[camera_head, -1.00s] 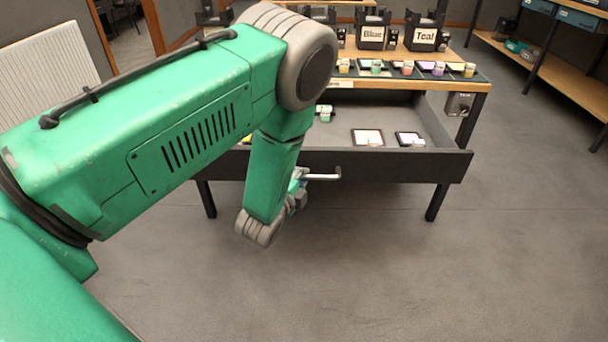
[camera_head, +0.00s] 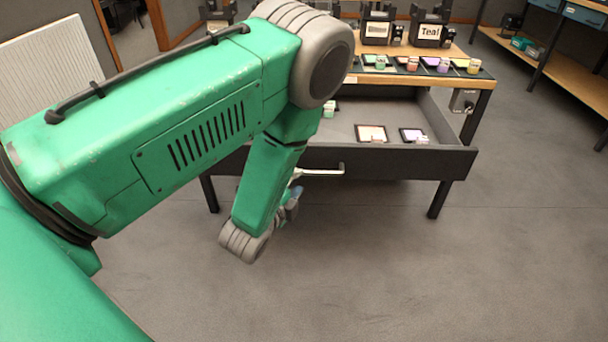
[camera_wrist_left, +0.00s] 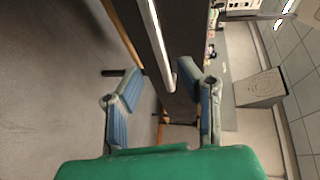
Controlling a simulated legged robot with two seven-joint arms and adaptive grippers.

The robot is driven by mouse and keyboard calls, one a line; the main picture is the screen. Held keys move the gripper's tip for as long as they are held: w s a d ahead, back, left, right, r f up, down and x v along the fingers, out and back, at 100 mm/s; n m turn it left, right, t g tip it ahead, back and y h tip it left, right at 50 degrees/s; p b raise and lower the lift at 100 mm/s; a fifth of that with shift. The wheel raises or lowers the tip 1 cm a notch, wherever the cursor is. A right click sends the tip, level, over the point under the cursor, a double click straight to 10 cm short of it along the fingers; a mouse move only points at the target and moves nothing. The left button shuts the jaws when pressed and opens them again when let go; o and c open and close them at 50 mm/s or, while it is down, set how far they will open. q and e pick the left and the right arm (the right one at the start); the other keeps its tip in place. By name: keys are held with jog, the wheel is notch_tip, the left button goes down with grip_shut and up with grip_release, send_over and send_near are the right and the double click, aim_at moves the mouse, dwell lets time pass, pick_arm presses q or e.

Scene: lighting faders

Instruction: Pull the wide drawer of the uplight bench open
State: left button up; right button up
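The uplight bench (camera_head: 484,84) stands ahead in the head view. Its wide dark drawer (camera_head: 410,163) is pulled well out, and its inside shows. A pale bar handle (camera_head: 322,172) is on the drawer front. My left gripper (camera_head: 291,204) is just below and left of the handle, partly hidden by my green arm. In the left wrist view my left gripper (camera_wrist_left: 160,70) is open, with blue-padded fingers spread apart. The handle (camera_wrist_left: 157,40) shows ahead between them in the picture, with no visible contact. My right gripper is out of view.
Framed swatches (camera_head: 371,133) and a small green-topped jar (camera_head: 329,109) lie in the drawer. Several coloured pots and black labelled boxes (camera_head: 431,31) stand on the bench. Shelving (camera_head: 575,60) is at the right. The floor (camera_head: 400,270) before the drawer is clear.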

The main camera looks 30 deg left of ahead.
pick_arm(q)
jog(key=a+v, duration=0.1)
jog(key=v, duration=0.5)
jog(key=shift+d, duration=0.5)
jog(key=shift+s, duration=0.15)
